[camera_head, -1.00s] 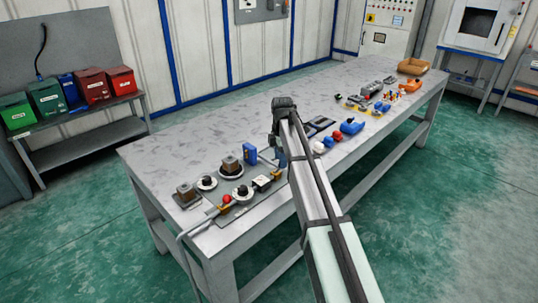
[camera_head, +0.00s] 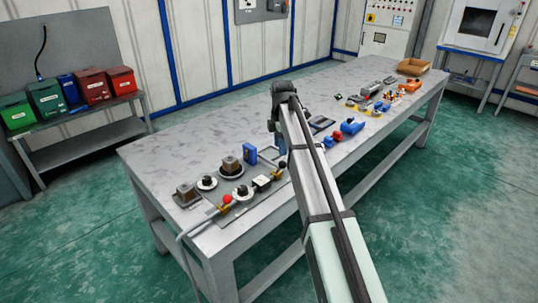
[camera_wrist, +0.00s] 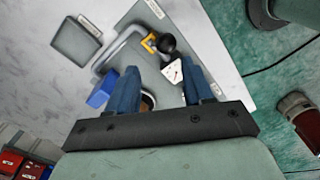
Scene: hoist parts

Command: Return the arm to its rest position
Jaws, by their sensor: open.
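My gripper (camera_head: 281,146) hangs over the near side of the grey workbench (camera_head: 190,150), and my arm reaches up to it from the lower right. In the wrist view its two blue fingers (camera_wrist: 160,88) stand apart with nothing clamped between them. Below and beyond the fingers are a black ball knob (camera_wrist: 168,43), a white block with dark marks (camera_wrist: 173,69) and a yellow-orange bracket (camera_wrist: 148,43). A brownish round part shows behind the left finger, mostly hidden. I cannot tell the exact height above the parts.
A panel with a red knob (camera_head: 227,199), a blue block (camera_head: 250,154) and several fittings lies at the bench's left. Blue and red parts (camera_head: 352,127) lie right of my arm; an orange tray (camera_head: 414,66) is at the far end. Much of the bench's back half is clear.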

